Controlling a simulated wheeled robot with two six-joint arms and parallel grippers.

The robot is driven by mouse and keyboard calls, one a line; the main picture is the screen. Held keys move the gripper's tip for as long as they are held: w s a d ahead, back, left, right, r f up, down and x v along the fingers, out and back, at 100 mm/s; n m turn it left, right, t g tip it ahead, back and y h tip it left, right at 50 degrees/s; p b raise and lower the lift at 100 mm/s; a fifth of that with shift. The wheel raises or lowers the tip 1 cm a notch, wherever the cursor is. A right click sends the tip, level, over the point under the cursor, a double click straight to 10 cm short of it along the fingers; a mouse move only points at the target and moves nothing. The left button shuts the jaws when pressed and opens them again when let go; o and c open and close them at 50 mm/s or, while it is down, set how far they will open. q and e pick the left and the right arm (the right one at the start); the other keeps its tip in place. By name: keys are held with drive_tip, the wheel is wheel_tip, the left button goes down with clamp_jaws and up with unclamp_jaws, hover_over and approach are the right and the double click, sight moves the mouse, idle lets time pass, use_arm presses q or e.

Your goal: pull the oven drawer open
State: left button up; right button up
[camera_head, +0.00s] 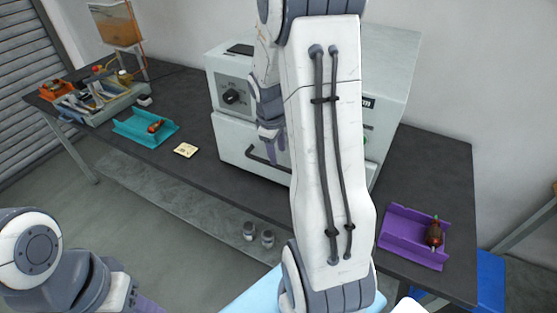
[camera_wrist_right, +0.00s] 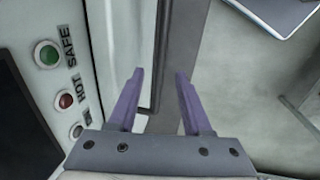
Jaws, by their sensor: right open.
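The white oven (camera_head: 384,65) stands on the dark bench behind my right arm. Its drawer front (camera_head: 232,140) looks shut and carries a dark bar handle (camera_head: 257,156), partly covered by my gripper. My right gripper (camera_head: 276,156) points down at the handle with its purple fingers open. In the right wrist view, the handle bar (camera_wrist_right: 157,92) appears between the two open fingers (camera_wrist_right: 160,76); I cannot tell whether either finger touches it. My left gripper (camera_head: 140,301) is low at the left, cut off by the frame edge, and its jaws cannot be made out.
A purple tray (camera_head: 405,251) with a dark red part (camera_head: 434,234) is at right. Floor in front is mostly clear.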

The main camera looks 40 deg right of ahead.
sight(279, 167)
drive_tip(key=f, duration=0.3)
drive_tip(key=d+f, duration=0.1)
drive_tip(key=f, duration=0.1)
drive_tip(key=shift+w+f, duration=0.15)
drive_tip(key=shift+w, duration=0.05)
clamp_jaws()
idle(1.2)
